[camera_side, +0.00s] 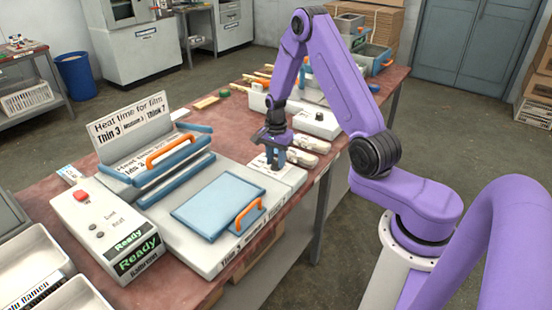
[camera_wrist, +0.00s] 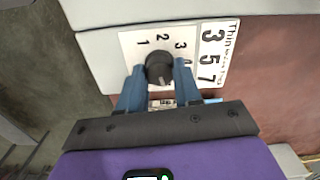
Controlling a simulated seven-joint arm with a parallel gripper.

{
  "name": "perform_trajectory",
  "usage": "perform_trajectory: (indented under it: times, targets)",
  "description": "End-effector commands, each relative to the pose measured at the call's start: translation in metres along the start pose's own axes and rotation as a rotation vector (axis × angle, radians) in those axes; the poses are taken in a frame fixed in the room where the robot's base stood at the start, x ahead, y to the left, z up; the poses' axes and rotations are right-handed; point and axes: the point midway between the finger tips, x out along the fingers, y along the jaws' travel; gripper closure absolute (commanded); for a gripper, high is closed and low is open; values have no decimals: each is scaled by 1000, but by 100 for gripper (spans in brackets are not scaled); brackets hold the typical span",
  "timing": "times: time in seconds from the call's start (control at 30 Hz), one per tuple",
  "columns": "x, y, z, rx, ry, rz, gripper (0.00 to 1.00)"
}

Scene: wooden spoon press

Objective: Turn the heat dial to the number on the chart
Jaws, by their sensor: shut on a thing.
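In the wrist view, a round black dial (camera_wrist: 157,67) sits on a white number plate (camera_wrist: 128,42) marked 1, 2, 3 and part of a 4. My gripper (camera_wrist: 159,76) has its two blue fingers on either side of the dial, shut on it. I cannot tell which number the dial's mark points to. A label beside the plate (camera_wrist: 212,50) reads 3, 5, 7. In the side view, my gripper (camera_side: 276,163) points down at the right end of the press, hiding the dial. The chart (camera_side: 130,122) stands at the back, reading "Thin 3", "Medium 5", "Thick 7".
The press (camera_side: 215,200) has a blue plate and orange handles left of my gripper. A white control box (camera_side: 108,228) with a red button and "Ready" displays stands at the left.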

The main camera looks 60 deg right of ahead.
Motion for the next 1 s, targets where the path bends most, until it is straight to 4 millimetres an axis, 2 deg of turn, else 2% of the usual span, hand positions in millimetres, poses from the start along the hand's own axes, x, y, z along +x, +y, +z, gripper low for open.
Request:
perform_trajectory:
  times: [0.6,1.0]
  targets:
    - [0,-1,-1,551,1,-3,97]
    - [0,0,-1,739,1,-2,97]
